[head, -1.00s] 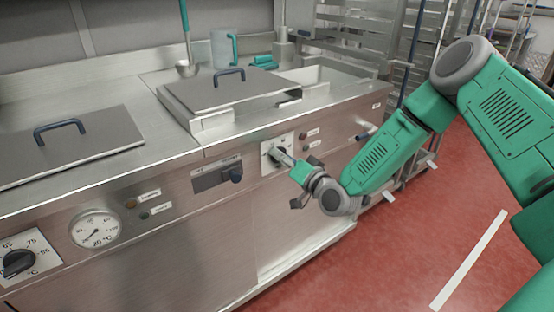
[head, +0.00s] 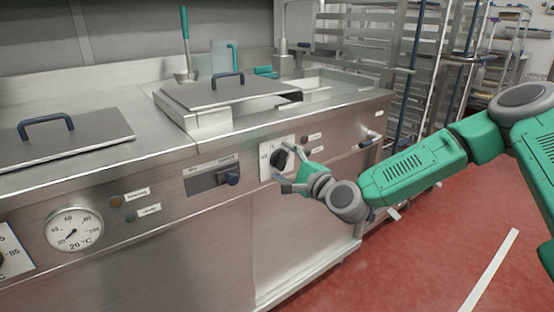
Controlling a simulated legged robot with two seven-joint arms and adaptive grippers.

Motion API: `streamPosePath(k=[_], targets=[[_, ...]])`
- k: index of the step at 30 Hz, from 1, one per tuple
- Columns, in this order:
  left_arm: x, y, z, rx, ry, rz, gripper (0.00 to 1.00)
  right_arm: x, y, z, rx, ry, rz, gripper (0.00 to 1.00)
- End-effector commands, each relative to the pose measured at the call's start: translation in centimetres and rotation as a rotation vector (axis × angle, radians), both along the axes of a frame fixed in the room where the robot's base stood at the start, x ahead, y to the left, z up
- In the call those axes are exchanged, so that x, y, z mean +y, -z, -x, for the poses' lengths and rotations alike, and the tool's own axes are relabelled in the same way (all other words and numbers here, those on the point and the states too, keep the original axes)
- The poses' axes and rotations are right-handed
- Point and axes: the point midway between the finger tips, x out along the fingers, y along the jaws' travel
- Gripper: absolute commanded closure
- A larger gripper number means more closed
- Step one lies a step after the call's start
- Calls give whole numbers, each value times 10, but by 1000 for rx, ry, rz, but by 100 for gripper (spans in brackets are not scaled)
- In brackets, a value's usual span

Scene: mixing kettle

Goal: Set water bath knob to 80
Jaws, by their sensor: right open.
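A black knob (head: 279,158) sits on a white dial plate on the steel front panel. Its markings are too small to read, so its setting cannot be told. My right gripper (head: 288,168) is open just in front and to the lower right of this knob, its fingers spread above and below; contact cannot be told. My left gripper is not in view.
A round temperature gauge (head: 74,230) and a dark blue-handled switch (head: 229,176) are on the same front panel. Lidded basins with blue handles (head: 227,79) are on top. A metal rack (head: 365,55) stands behind right. Red floor lies open at right.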

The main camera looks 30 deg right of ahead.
Motion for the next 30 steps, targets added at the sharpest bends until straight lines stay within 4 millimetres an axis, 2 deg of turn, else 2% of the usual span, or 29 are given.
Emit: streamPosePath(k=[15,30], targets=[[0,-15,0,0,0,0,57,-5,-2,59,-1,1,0,33],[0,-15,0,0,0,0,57,-5,0,65,-1,0,1,33]])
